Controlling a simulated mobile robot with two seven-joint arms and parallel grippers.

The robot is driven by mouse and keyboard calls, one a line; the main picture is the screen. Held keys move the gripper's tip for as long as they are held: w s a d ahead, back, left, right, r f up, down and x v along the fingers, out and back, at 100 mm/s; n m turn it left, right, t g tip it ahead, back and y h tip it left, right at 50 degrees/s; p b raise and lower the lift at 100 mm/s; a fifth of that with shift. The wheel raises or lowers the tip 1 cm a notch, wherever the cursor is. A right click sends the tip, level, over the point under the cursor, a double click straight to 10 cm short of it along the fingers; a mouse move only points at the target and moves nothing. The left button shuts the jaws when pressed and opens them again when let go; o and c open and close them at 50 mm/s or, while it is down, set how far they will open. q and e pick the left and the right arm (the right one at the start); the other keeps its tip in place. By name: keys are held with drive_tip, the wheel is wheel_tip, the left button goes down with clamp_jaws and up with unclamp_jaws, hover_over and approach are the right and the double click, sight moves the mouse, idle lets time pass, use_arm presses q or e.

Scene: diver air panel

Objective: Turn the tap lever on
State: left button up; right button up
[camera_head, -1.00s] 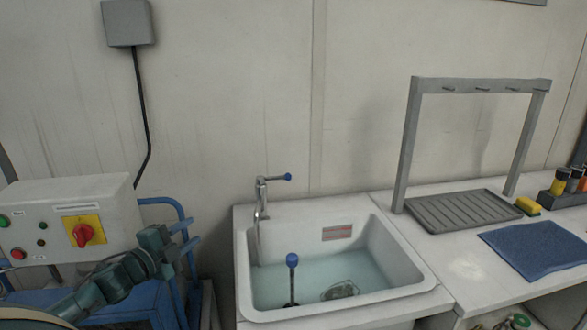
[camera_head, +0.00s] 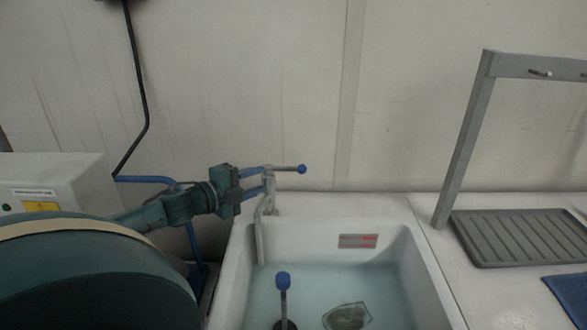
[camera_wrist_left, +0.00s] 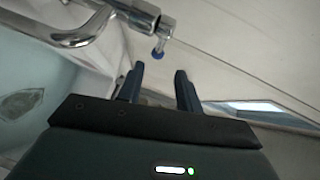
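The chrome tap (camera_head: 262,222) stands at the back left of the sink. Its lever (camera_head: 285,168) points right and ends in a blue knob (camera_head: 302,169). In the left wrist view, the blue knob (camera_wrist_left: 157,55) lies just beyond the fingertips, roughly in line with the gap. My left gripper (camera_head: 268,178) reaches in from the left, with its fingertips overlapping the tap's top in the head view. It is open, with an empty gap between the fingers (camera_wrist_left: 159,70). Whether a finger touches the tap cannot be told. My right gripper is not in view.
The white sink (camera_head: 428,275) holds water, an upright blue-topped rod (camera_head: 283,283) and a submerged object (camera_head: 346,315). A grey drain tray (camera_head: 520,238) and rack frame (camera_head: 466,140) stand at right. A control box (camera_head: 75,175) and blue rail (camera_head: 145,179) are at left. The wall is close behind the tap.

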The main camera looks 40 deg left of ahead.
sight(287, 170)
use_arm(q)
drive_tip(key=w, duration=0.3)
drive_tip(key=w+b, duration=0.1)
drive_tip(key=w, duration=0.2)
drive_tip(key=w+f, duration=0.1)
drive_tip(key=w, duration=0.2)
drive_tip(key=shift+w+d+b, duration=0.1)
drive_tip(key=shift+d+b, duration=0.25)
drive_tip(key=shift+b, duration=0.05)
drive_tip(key=shift+w+d+f, duration=0.1)
drive_tip(key=shift+w+f, duration=0.05)
drive_tip(key=shift+w, duration=0.45)
drive_tip(key=shift+w+d+f, duration=0.1)
drive_tip(key=shift+w+f, duration=0.05)
drive_tip(key=shift+w, duration=0.4)
clamp_jaws()
